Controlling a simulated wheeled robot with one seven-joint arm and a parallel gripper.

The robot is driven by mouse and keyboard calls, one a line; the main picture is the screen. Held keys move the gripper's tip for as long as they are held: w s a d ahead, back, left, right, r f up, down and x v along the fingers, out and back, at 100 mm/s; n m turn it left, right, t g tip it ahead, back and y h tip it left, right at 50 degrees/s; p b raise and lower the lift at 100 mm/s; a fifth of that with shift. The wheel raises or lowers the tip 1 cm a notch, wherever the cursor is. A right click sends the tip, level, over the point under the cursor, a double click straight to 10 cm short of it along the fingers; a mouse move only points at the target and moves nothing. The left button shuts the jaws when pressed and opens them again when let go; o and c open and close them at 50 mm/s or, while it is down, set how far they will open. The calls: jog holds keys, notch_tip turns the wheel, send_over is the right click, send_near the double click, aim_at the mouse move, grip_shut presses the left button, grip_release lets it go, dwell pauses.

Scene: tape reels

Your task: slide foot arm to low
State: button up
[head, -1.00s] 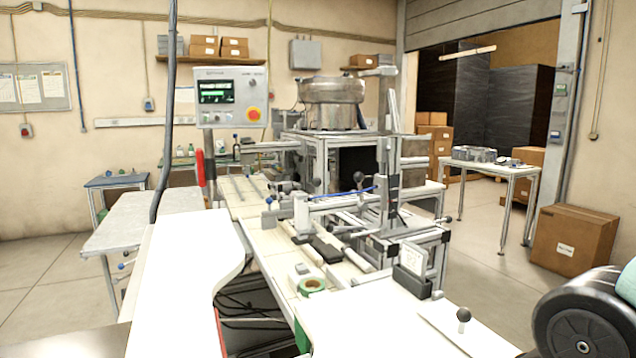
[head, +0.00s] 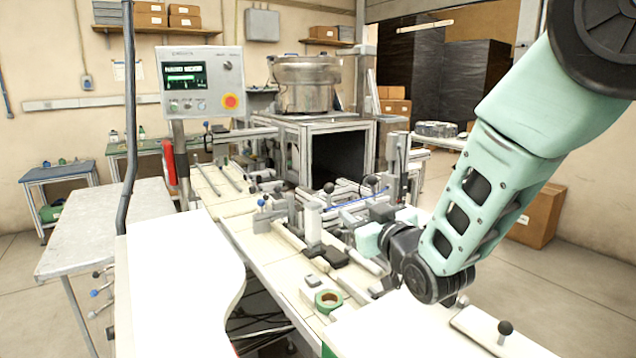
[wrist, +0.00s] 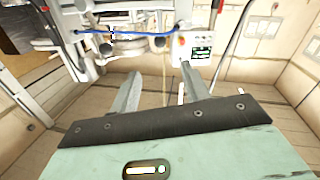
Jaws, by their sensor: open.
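My gripper (head: 368,240) is at the end of the mint arm, above the right side of the bench fixture in the head view. Its two grey fingers stand apart with nothing between them in the wrist view (wrist: 162,88). The metal fixture (head: 312,222) has rods and black ball knobs, including one knob (head: 328,188) at its back. A thin blue rod (head: 352,199) crosses it; the blue rod also shows beyond the fingers in the wrist view (wrist: 110,32). I cannot tell which part is the foot arm; my arm hides the fixture's right side.
A black knob (head: 505,328) stands on a white plate at front right. A control panel (head: 200,82) rises at left. A metal bowl (head: 305,85) sits on a frame behind.

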aim_at(326, 186)
jog(key=p+x, duration=0.5)
jog(key=x, duration=1.1)
jog(key=shift+w+a+p, duration=0.1)
jog(key=shift+w+p, duration=0.3)
jog(key=shift+f, duration=0.1)
grip_shut()
